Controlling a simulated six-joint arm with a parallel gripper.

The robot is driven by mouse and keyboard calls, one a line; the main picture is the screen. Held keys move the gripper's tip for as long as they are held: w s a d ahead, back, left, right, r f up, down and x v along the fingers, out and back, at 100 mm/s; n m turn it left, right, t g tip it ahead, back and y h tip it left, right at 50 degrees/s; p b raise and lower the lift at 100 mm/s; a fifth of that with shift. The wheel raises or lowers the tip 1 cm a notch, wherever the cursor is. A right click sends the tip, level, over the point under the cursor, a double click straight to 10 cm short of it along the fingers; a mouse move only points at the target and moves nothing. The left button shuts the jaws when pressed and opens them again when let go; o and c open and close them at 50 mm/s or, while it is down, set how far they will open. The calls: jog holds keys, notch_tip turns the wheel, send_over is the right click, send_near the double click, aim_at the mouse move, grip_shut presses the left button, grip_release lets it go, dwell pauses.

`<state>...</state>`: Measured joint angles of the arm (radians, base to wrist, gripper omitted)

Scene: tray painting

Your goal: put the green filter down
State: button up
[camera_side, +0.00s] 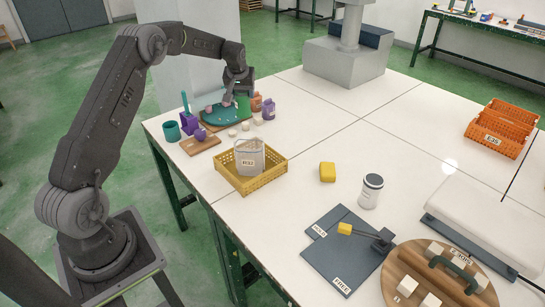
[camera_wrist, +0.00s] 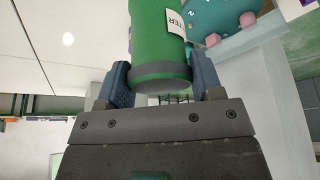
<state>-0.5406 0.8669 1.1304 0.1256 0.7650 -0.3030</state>
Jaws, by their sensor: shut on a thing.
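The green filter (camera_wrist: 158,35) is a green cylinder with a dark grey band at one end and a white label, only part of which shows. My gripper (camera_wrist: 150,85) is shut on it, one blue-grey finger on each side. In the side view my gripper (camera_side: 238,100) is at the far left of the table, at a teal round board (camera_side: 222,122), and the filter (camera_side: 242,104) shows small and partly hidden beside it. I cannot tell whether the filter touches the board.
Around the board stand a purple holder (camera_side: 189,124), a teal cup (camera_side: 172,131), a purple bottle (camera_side: 269,108), an orange bottle (camera_side: 256,102) and several pale pieces. A yellow basket (camera_side: 264,181) stands nearer the camera.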

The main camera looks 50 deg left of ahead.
notch_tip(320, 180, up, 5)
jog(key=shift+r, duration=0.15)
jog(key=s+d+n, duration=0.1)
jog(key=s+d, duration=0.8)
jog(key=d, duration=0.5)
jog(key=s+d+n, duration=0.1)
jog(key=s+d, duration=0.9)
jog(key=d, duration=0.5)
jog(key=shift+g+y, duration=0.3)
jog(key=shift+y, duration=0.1)
jog(key=shift+w+d+f, duration=0.65)
jog(key=shift+d+f, duration=1.1)
jog(key=shift+f, duration=0.9)
jog(key=shift+w+d+f, duration=0.65)
jog(key=shift+d+f, duration=1.15)
jog(key=shift+f, duration=0.9)
jog(key=shift+w+d+f, duration=0.65)
jog(key=shift+d+f, duration=1.1)
jog(key=shift+f, duration=0.9)
jog(key=shift+f, duration=0.1)
